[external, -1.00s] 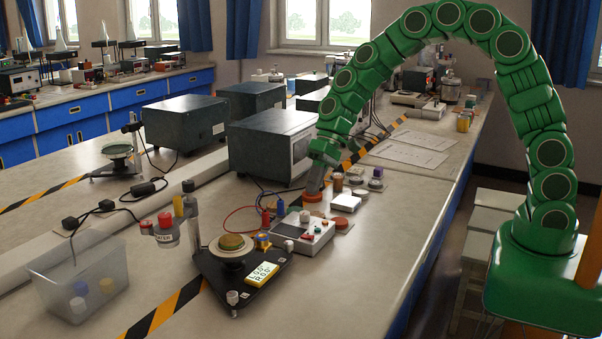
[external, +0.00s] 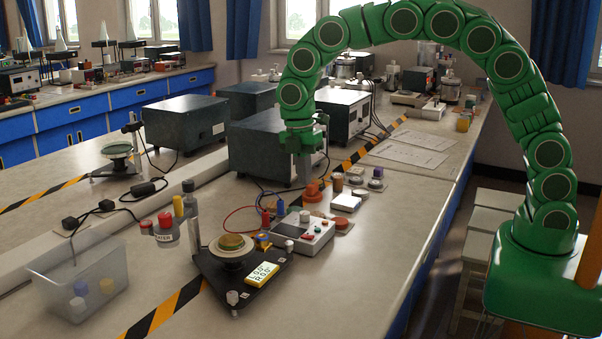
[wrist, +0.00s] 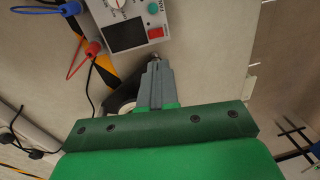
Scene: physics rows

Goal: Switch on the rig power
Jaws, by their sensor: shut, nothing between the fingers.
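The white control box (external: 303,233) stands on the bench with a dark display and small coloured controls. My gripper (external: 304,178) hangs above and behind the box in the external view, pointing down. In the wrist view my gripper (wrist: 155,60) has its grey fingers together and empty, apart from the red switch. I cannot tell the switch's position.
An orange object (external: 315,190) sits behind the box. The black triangular rig (external: 238,275) with a round platform and yellow display stands in front. Red and blue leads (external: 240,215) loop beside the box. A clear bin (external: 75,285) is at left; the bench front right is clear.

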